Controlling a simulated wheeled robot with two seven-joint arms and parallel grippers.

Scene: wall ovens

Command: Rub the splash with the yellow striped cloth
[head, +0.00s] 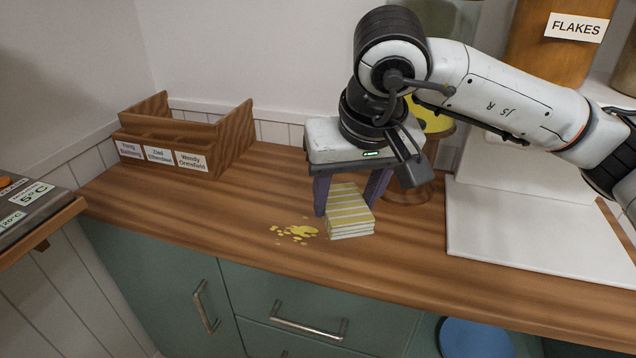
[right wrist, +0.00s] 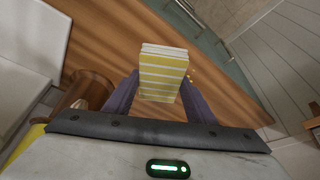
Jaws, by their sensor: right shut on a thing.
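The yellow and white striped cloth (head: 350,215) is a folded stack on the wooden counter, upright between the fingers of my right gripper (head: 347,200). The right gripper is shut on the cloth from above. In the right wrist view the cloth (right wrist: 163,75) sits between the two purple-grey fingers (right wrist: 160,95). The yellow splash (head: 298,231) is a patch with several small spots on the counter, just left of the cloth, near the front edge. The cloth looks close to the splash but beside it. The splash is mostly hidden in the right wrist view. My left gripper is not in view.
A wooden organiser (head: 190,135) with name labels stands at the back left. A white board (head: 530,230) lies to the right. A round wooden container (head: 408,188) stands behind the gripper. The counter left of the splash is clear; green drawers (head: 290,300) are below.

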